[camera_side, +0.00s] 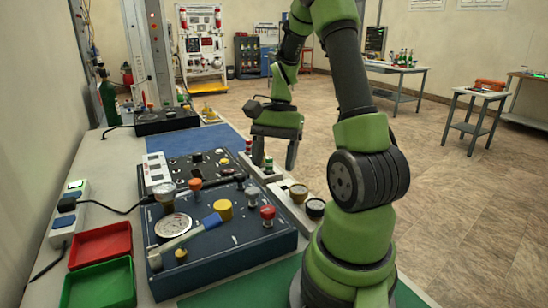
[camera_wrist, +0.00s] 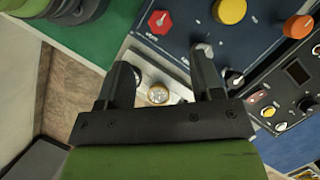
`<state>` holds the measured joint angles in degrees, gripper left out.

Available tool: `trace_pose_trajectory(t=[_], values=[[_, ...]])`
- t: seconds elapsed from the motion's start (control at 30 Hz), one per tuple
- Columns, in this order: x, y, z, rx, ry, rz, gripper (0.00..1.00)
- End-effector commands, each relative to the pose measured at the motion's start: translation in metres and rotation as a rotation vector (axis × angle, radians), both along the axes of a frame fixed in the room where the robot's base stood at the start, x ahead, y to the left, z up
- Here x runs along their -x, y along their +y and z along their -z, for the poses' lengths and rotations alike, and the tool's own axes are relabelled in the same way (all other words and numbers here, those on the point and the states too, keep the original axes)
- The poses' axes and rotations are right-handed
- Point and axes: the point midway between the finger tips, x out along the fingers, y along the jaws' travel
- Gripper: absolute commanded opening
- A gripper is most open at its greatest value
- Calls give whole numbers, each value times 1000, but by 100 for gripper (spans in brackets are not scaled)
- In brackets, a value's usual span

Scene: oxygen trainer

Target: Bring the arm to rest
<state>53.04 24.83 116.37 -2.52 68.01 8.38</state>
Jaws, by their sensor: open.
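My gripper (camera_side: 275,160) hangs pointing down above the bench's right edge, beside the dark control panels. It is open, and I see nothing between its fingers in the side view. In the wrist view my gripper (camera_wrist: 163,68) shows two black fingers spread apart. A small round brass-rimmed piece (camera_wrist: 158,94) on a pale block shows between them, apparently below. My green and dark grey arm is bent and fills the middle of the side view.
A blue panel (camera_side: 240,248) with a gauge (camera_side: 173,227) and knobs stands in front. A second dark panel (camera_side: 205,165) is behind it. Red tray (camera_side: 98,245) and green tray (camera_side: 100,286) lie at left. A pale holder (camera_side: 290,212) sits near my arm. Open floor lies right.

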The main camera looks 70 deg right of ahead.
Motion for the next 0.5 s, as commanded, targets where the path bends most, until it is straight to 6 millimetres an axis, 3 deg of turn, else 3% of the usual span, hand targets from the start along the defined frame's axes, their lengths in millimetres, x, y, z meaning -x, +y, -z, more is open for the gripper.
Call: trace_pose_trajectory(t=[0.5], values=[[-4, 5, -6, 24, -19, -33, 60]])
